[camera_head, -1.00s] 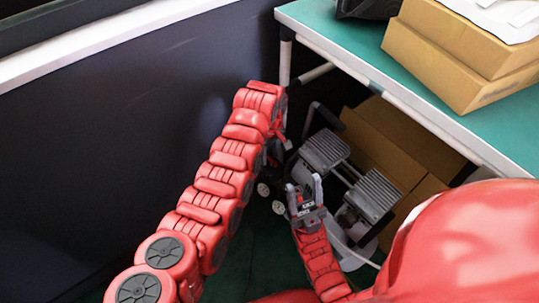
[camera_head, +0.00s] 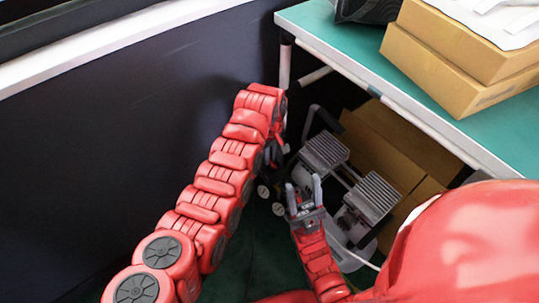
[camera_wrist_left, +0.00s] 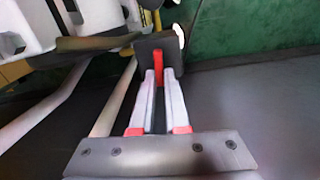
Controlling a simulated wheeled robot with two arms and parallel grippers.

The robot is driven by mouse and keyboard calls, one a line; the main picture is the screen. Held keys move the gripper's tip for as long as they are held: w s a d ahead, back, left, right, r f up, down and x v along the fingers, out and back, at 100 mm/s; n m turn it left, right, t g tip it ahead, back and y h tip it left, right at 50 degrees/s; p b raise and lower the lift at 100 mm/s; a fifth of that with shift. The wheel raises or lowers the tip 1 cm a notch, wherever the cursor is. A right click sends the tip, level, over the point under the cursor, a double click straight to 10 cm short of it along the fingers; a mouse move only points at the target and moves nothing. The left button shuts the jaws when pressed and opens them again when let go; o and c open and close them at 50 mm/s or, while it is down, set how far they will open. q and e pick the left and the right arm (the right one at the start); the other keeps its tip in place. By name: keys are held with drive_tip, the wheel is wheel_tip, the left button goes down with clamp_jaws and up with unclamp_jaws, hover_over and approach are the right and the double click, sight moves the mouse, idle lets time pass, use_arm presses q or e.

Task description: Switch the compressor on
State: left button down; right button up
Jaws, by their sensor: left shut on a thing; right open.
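The compressor stands on the floor under the table, with two grey finned cylinder heads (camera_head: 372,197) and small round white gauges (camera_head: 278,209) at its left. In the left wrist view, a black box (camera_wrist_left: 170,46) carries a red knob or lever (camera_wrist_left: 158,58). My left gripper (camera_wrist_left: 161,84) is at this red part, its pale fingers shut on it. In the head view my left gripper (camera_head: 275,152) is mostly hidden by its arm. My right gripper (camera_head: 304,190) is open and empty, in front of the compressor, fingers pointing up.
A table with a green top (camera_head: 350,45) overhangs the compressor, with a leg (camera_head: 285,65) at its left corner. Cardboard boxes (camera_head: 465,50) lie on top, and more cardboard (camera_head: 385,140) stands behind the compressor. A dark wall (camera_head: 120,120) is on the left.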

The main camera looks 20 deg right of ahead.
use_arm(q)
drive_tip(key=shift+r+m+p, duration=0.1)
drive_tip(key=shift+m+p, duration=0.6)
drive_tip(key=shift+m, duration=0.5)
drive_tip(key=shift+d+m, duration=0.15)
drive_tip(key=shift+m, duration=0.65)
drive_tip(key=m, duration=0.2)
drive_tip(key=shift+d+f+m, duration=0.15)
drive_tip(key=shift+f+m, duration=0.05)
drive_tip(key=shift+m, duration=0.2)
drive_tip(key=m, duration=0.1)
drive_tip(key=m+b, duration=0.1)
drive_tip(key=m, duration=0.1)
drive_tip(key=shift+s+d+m, duration=0.15)
drive_tip(key=shift+m, duration=0.15)
drive_tip(key=m, duration=0.3)
drive_tip(key=shift+s+d+b, duration=0.15)
drive_tip(key=shift+b, duration=0.2)
drive_tip(key=shift+s+m, duration=0.1)
drive_tip(key=shift+m, duration=1.6)
